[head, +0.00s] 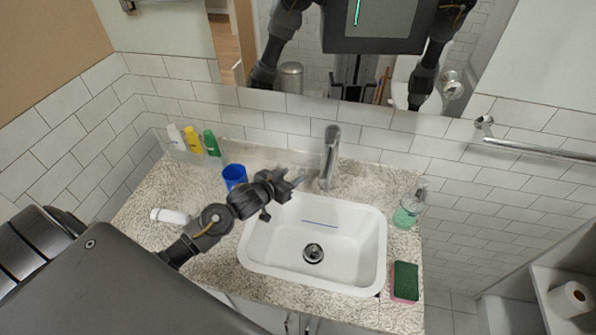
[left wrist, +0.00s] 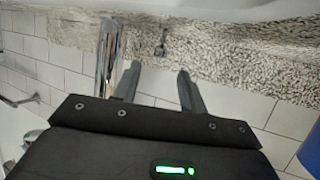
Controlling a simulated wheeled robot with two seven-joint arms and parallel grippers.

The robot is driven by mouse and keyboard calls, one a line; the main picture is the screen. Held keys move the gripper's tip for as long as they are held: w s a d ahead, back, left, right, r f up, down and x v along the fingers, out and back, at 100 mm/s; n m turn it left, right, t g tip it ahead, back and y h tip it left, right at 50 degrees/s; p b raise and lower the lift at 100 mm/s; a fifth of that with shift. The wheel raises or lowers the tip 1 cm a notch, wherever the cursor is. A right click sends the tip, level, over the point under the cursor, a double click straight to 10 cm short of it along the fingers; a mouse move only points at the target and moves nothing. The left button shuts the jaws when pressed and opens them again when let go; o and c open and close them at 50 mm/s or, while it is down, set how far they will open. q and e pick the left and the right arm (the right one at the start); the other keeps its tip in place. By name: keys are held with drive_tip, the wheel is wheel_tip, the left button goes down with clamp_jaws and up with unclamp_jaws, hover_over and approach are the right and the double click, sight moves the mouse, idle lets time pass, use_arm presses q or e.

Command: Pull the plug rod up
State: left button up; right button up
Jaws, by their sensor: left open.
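In the left wrist view, a small rod with a rounded knob, the plug rod (left wrist: 161,44), stands by the speckled counter to the right of the chrome faucet (left wrist: 107,58). My left gripper (left wrist: 158,76) is open, with its two fingers apart and pointing toward the rod. The fingers hold nothing. In the head view, my left gripper (head: 293,183) is over the back left edge of the white sink (head: 262,232), left of the faucet (head: 330,155). I cannot make out the rod there. The round drain (head: 313,253) shows in the sink. My right gripper is not in view.
A blue cup (head: 234,176) stands left of my gripper. Several bottles (head: 192,139) line the back left, and a white tube (head: 169,216) lies nearer. A soap bottle (head: 407,211) and green sponge (head: 405,280) are on the right. The mirror (head: 300,75) is behind.

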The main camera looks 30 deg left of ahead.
sight(302, 170)
use_arm(q)
drive_tip(key=shift+x, duration=2.35)
clamp_jaws()
drive_tip(key=shift+r+p, duration=0.1)
drive_tip(key=shift+p, duration=0.2)
